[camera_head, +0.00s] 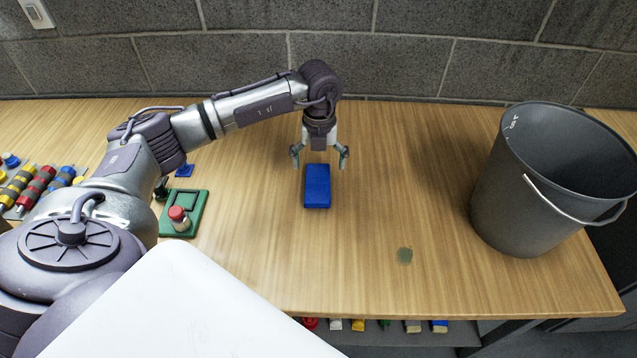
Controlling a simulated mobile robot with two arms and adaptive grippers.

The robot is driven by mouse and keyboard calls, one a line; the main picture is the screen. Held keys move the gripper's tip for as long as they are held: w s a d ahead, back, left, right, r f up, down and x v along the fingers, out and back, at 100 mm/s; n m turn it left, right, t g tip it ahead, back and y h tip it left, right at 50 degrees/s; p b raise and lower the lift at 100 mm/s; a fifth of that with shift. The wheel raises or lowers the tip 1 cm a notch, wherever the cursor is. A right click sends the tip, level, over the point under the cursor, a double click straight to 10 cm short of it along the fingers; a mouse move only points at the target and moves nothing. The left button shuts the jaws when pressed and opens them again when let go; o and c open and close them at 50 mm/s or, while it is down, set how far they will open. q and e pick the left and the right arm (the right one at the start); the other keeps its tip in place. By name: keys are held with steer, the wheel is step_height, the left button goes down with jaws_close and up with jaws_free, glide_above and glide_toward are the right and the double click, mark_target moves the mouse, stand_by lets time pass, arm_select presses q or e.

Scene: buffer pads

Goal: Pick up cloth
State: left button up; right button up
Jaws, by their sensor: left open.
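A blue rectangular block-like item (317,187), which may be the folded cloth, lies on the wooden table (400,290) near its middle. My left gripper (320,157) points down just above its far end, with its fingers spread to either side and nothing between them. I cannot tell how high the fingertips are above the table. My right gripper does not show.
A dark grey bucket (540,190) with a wire handle stands at the table's right end. A green board (196,217) with a red-topped knob lies left. Striped cylinders (33,188) lie at the far left. A block wall stands behind.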

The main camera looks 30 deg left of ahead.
mark_target(318, 182)
arm_select(q)
steer(key=shift+w+f, duration=0.1)
steer(key=shift+f, duration=0.25)
steer(key=shift+f+p, duration=0.35)
steer(key=shift+f, duration=0.4)
step_height(318, 182, down, 3)
steer(key=shift+f+p, duration=0.15)
steer(key=shift+p, duration=0.15)
steer(key=shift+f, duration=0.2)
steer(key=shift+c, duration=0.9)
steer(key=c, duration=1)
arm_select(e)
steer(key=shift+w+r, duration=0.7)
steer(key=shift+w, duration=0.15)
